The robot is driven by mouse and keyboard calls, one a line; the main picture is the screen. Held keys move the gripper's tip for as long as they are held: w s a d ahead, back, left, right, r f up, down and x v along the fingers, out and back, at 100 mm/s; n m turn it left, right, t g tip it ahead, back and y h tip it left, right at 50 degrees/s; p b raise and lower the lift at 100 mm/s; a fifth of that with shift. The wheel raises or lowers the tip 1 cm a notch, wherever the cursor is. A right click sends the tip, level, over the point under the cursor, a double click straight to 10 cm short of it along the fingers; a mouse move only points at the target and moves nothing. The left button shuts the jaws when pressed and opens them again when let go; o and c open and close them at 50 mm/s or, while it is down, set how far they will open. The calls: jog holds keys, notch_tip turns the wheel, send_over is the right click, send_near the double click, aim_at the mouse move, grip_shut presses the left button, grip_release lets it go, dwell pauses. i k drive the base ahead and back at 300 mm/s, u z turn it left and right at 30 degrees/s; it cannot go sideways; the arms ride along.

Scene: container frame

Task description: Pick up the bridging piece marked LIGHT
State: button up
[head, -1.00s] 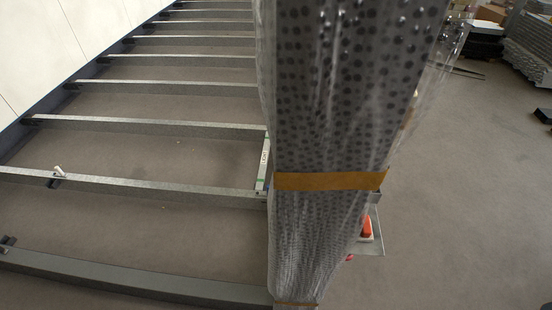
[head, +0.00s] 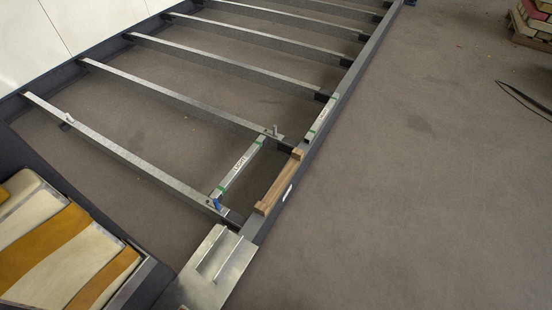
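The bridging piece marked LIGHT (head: 240,168) is a pale metal bar with green bands near its ends and a dark printed label. It lies between two metal cross-members, at a slant, left of the wooden piece. A second pale bar with green bands (head: 321,119) lies along the dark side rail further back; its label is too small to read for sure. My gripper is not in view.
A wooden piece (head: 280,181) sits on the dark side rail (head: 345,92). A blue item (head: 215,204) is at the LIGHT piece's near end. A metal plate (head: 212,268) and a crate of striped contents (head: 55,245) are in front.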

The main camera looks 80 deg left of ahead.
aim_at(222, 189)
jog(key=i, duration=0.6)
jog(key=u, duration=2)
jog(key=i, duration=1.9)
jog(key=u, duration=2.6)
jog(key=i, duration=0.4)
jog(key=z, duration=0.45)
